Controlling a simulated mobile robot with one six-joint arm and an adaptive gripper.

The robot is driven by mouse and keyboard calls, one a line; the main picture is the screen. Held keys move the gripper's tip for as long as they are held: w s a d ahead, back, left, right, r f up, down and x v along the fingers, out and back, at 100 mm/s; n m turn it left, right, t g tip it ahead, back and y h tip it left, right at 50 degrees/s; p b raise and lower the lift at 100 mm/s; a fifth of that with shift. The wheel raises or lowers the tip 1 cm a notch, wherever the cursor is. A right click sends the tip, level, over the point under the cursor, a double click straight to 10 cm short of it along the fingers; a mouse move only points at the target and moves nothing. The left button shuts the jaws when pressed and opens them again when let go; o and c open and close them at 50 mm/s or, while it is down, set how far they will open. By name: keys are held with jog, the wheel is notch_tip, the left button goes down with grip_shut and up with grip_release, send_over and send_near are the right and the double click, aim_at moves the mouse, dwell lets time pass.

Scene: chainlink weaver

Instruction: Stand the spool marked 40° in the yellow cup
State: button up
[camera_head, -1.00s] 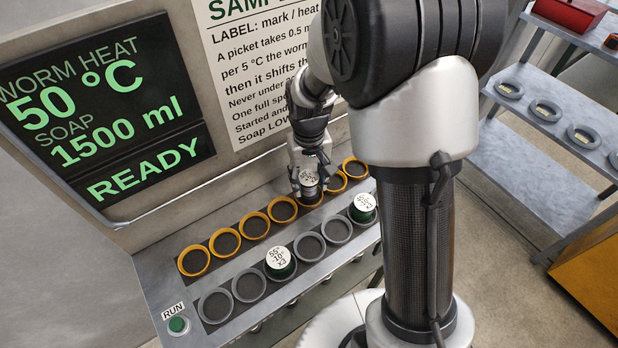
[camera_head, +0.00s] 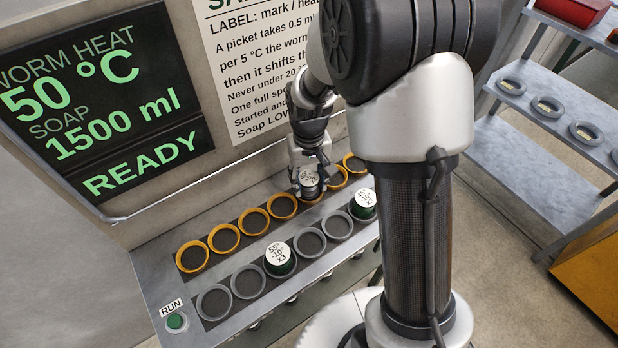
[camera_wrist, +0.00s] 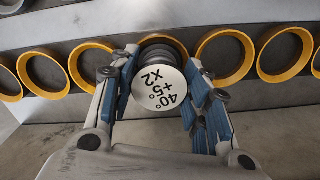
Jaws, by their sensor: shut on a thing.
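The spool marked 40° (camera_wrist: 160,88) has a white top reading 40°, +5°, x2. My gripper (camera_wrist: 162,64) is shut on it, with a blue-padded finger on each side. In the head view the spool (camera_head: 309,179) is upright at the back row, over or in a yellow cup (camera_head: 313,199). That cup's rim also shows behind the spool in the wrist view (camera_wrist: 164,39). I cannot tell whether the spool's base rests inside the cup, because the spool and fingers hide it.
Other yellow cups (camera_head: 254,221) line the back row, empty. The front row has grey cups (camera_head: 248,282); two hold spools, one marked 55° (camera_head: 278,253) and another at the right (camera_head: 364,199). A green RUN button (camera_head: 176,321) is at the left end. A grey shelf (camera_head: 540,105) with rings stands right.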

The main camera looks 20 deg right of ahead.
jog(key=shift+f, duration=0.15)
jog(key=o, duration=1.3)
jog(key=shift+c, duration=0.2)
notch_tip(320, 180, up, 8)
jog(key=p, duration=0.6)
jog(key=shift+p, duration=0.3)
